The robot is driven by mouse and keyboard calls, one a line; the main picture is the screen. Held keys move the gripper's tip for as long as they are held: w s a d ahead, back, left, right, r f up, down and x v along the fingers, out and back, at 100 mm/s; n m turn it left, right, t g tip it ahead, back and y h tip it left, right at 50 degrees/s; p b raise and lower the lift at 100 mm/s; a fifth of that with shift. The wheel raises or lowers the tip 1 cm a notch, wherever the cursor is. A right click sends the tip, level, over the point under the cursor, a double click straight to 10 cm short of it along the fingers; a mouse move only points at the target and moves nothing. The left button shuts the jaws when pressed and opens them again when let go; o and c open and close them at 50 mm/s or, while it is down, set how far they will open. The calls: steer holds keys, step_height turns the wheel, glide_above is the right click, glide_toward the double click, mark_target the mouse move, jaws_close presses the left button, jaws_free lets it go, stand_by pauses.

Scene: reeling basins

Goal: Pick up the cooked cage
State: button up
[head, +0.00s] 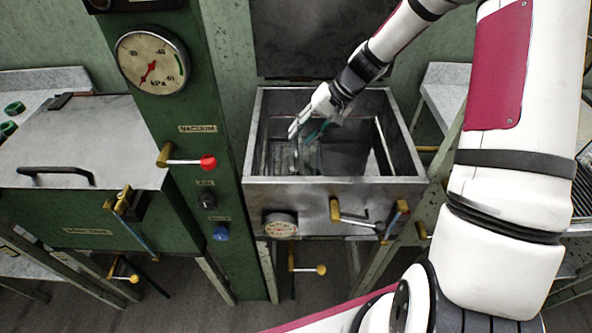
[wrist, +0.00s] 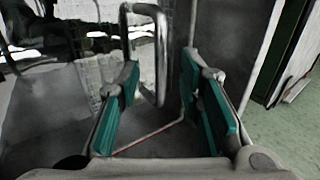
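An open metal basin (head: 335,192) stands in the middle of the head view, and my gripper (head: 305,132) reaches down into it. Grey metal parts that look like the cage (head: 283,158) show at the left inside the basin, partly hidden by the gripper. In the wrist view, a bent metal handle (wrist: 161,55), which seems to be the cage's, rises between and beyond the green-padded fingers of my gripper (wrist: 160,78). The fingers are apart, with gaps around the handle. I cannot tell how deep the handle sits between them. The cage's contents are unclear.
A closed green-sided tank (head: 85,145) stands at the left. A green column with a vacuum gauge (head: 152,62) and a red-knobbed lever (head: 207,162) is close beside the basin. A raised dark lid (head: 310,45) stands behind the basin. A valve handle (head: 352,217) juts from its front.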

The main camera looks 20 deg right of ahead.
mark_target(297, 140)
steer(key=x, duration=0.4)
steer(key=shift+w, duration=0.1)
steer(key=shift+c, duration=0.5)
jaws_close()
